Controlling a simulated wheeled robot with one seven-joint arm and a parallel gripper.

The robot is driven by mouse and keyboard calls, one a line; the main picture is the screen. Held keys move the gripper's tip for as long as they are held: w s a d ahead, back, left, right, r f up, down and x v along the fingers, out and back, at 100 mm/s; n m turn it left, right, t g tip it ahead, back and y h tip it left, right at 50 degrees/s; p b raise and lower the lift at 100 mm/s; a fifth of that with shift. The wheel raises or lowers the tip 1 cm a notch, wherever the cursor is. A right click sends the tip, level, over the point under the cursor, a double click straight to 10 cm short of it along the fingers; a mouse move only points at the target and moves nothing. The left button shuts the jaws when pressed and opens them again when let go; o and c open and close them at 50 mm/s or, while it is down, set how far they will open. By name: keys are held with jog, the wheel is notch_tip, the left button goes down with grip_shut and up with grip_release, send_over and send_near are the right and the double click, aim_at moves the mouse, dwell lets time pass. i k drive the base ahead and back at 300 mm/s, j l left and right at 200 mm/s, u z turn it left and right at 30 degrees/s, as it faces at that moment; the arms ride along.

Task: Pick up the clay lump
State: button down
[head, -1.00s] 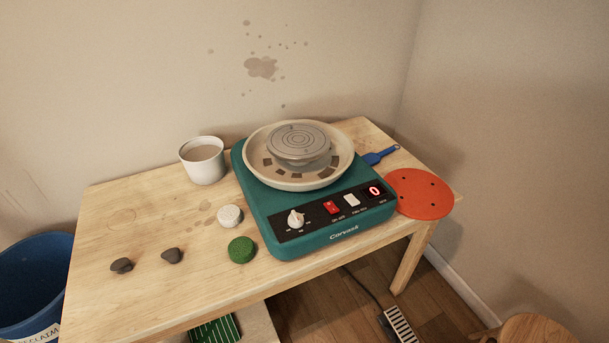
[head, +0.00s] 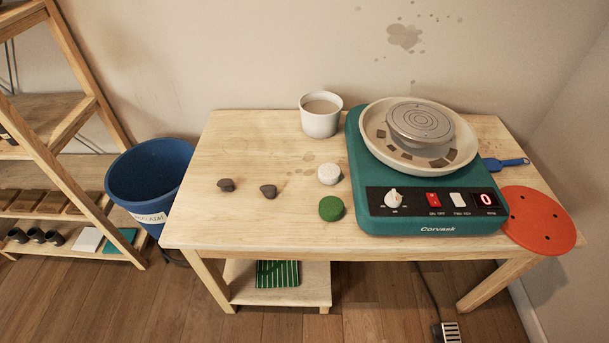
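Two small dark grey-brown lumps lie apart on the left part of the wooden table, both looking like clay. The left lump (head: 226,185) is nearest the table's left edge. The right lump (head: 269,191) lies a little to its right, with bare wood around it. I cannot tell which of the two the task means. My gripper is not in view.
A teal pottery wheel (head: 366,190) fills the table's right part, beside a red disc (head: 538,220) and a blue-handled tool (head: 511,162). A cup (head: 320,122), a white round piece (head: 329,174) and a green one (head: 331,208) stand nearer the lumps. A blue bucket (head: 150,175) stands left.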

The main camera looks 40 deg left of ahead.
aim_at(269, 190)
jog(key=i+j, duration=0.1)
jog(key=j, duration=1)
jog(key=i+j, duration=0.1)
jog(key=j, duration=1)
jog(key=i+j+z, duration=0.1)
jog(key=j, duration=1)
jog(key=i+j, duration=0.1)
jog(key=j, duration=1.05)
